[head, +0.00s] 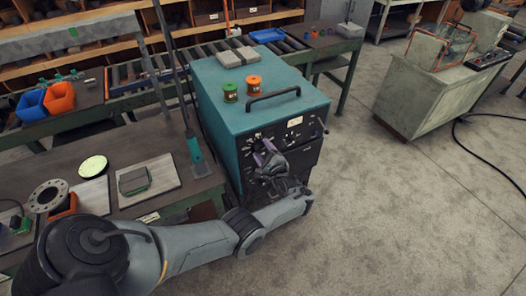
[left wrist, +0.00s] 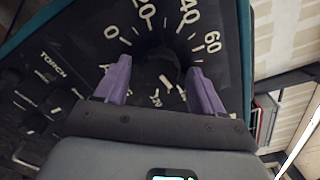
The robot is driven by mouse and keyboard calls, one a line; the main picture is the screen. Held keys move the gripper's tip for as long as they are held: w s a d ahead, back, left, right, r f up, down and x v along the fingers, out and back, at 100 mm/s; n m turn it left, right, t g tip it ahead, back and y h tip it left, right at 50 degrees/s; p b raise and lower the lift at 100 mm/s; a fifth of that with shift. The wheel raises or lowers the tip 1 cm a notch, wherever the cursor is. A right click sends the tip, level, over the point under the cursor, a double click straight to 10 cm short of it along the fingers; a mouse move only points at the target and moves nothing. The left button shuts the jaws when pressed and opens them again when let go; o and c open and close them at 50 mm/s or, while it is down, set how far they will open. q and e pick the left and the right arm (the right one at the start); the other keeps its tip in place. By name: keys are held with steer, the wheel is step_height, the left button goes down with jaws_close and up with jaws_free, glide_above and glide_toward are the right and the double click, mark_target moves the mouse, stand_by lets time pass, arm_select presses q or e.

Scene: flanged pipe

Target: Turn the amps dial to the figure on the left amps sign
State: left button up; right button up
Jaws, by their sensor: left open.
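The welder (head: 245,110) is a teal box with a dark front panel that carries several knobs and pale labels. In the left wrist view the amps dial (left wrist: 163,62) is a dark round knob inside a scale reading 0, 20, 40, 60. My left gripper (head: 262,155) is at the upper left of that panel. Its purple fingers (left wrist: 163,78) are open, one on each side of the knob; I cannot tell whether they touch it. The dial's pointer is not clear. A small white label (head: 295,121) is on the panel, too small to read. My right gripper is not in view.
A black handle (head: 273,95), a green spool (head: 230,92) and an orange spool (head: 254,84) are on the welder's top. A workbench (head: 150,205) with plates and a flange stands close on the left.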

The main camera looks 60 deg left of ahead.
arm_select(q)
steer(key=shift+d, duration=0.65)
steer(key=d+p, duration=0.1)
steer(key=d, duration=0.8)
steer(key=shift+s+d, duration=0.2)
steer(key=shift+s, duration=0.2)
